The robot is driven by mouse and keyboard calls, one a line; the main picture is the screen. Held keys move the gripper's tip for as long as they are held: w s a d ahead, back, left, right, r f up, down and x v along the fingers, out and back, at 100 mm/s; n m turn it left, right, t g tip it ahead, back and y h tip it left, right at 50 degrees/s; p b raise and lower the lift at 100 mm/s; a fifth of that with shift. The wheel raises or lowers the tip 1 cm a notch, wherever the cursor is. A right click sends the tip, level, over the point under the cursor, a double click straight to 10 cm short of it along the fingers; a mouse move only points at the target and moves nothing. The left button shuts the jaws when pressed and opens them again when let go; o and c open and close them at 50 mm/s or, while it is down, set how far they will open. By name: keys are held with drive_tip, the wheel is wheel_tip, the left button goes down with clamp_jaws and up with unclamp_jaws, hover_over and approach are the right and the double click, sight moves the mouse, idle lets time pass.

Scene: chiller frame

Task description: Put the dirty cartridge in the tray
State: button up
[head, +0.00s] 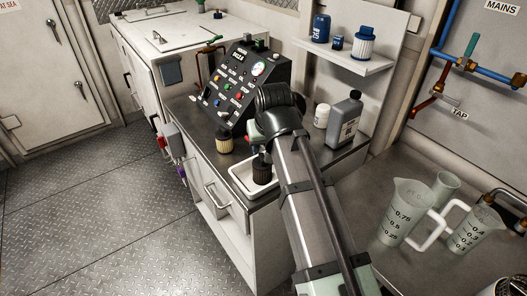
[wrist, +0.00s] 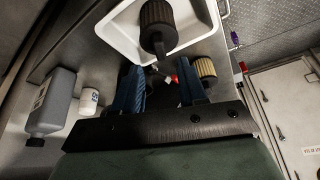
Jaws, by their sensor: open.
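The dark brown, ribbed dirty cartridge (head: 262,170) appears to stand in the white tray (head: 238,183) on the counter. In the wrist view the dark cartridge (wrist: 158,27) overlaps the tray (wrist: 205,38), just beyond my fingertips. I cannot tell exactly how its base rests. My gripper (wrist: 160,75) is open, its two blue fingers apart with nothing held between them. In the head view my arm hides most of the gripper. A tan ribbed cartridge (head: 225,144) stands on the counter behind the tray, and it also shows in the wrist view (wrist: 207,71) beside my right finger.
A control panel (head: 245,82) stands behind the tray. A grey bottle (head: 345,120) and white jar (head: 322,115) stand to the right. The shelf (head: 345,62) holds a blue-capped white cartridge (head: 366,43) and blue containers. Measuring jugs (head: 405,212) stand at the front right.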

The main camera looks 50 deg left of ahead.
drive_tip(key=v, duration=0.6)
drive_tip(key=shift+r, duration=0.25)
drive_tip(key=shift+d, duration=0.1)
